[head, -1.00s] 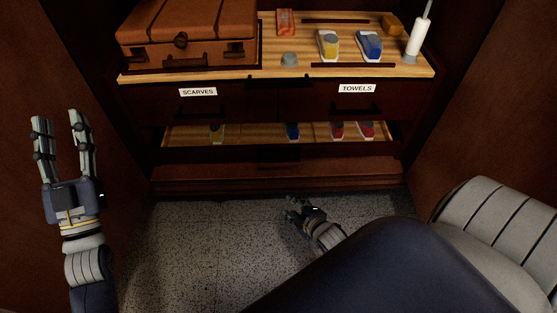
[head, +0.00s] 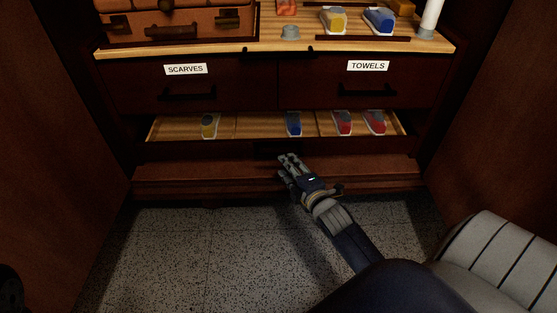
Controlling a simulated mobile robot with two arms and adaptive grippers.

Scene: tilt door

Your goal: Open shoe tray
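The shoe tray (head: 260,126) is the low wooden tray under the two labelled drawers in the head view. Several shoes lie in it: a yellow and grey one (head: 209,125), a blue one (head: 293,123) and red ones (head: 343,122). Its dark front (head: 200,150) has a dim handle (head: 272,151) near the middle. My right gripper (head: 284,165) is just below and in front of that handle, its fingers apart and empty. Contact with the handle cannot be told. My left gripper's fingers are not in view.
Above are the closed scarves drawer (head: 160,88) and towels drawer (head: 400,78). A shelf above them holds a brown suitcase (head: 190,22), shoes and a white cylinder (head: 431,18). Cabinet doors flank both sides. The speckled floor (head: 190,250) in front is clear.

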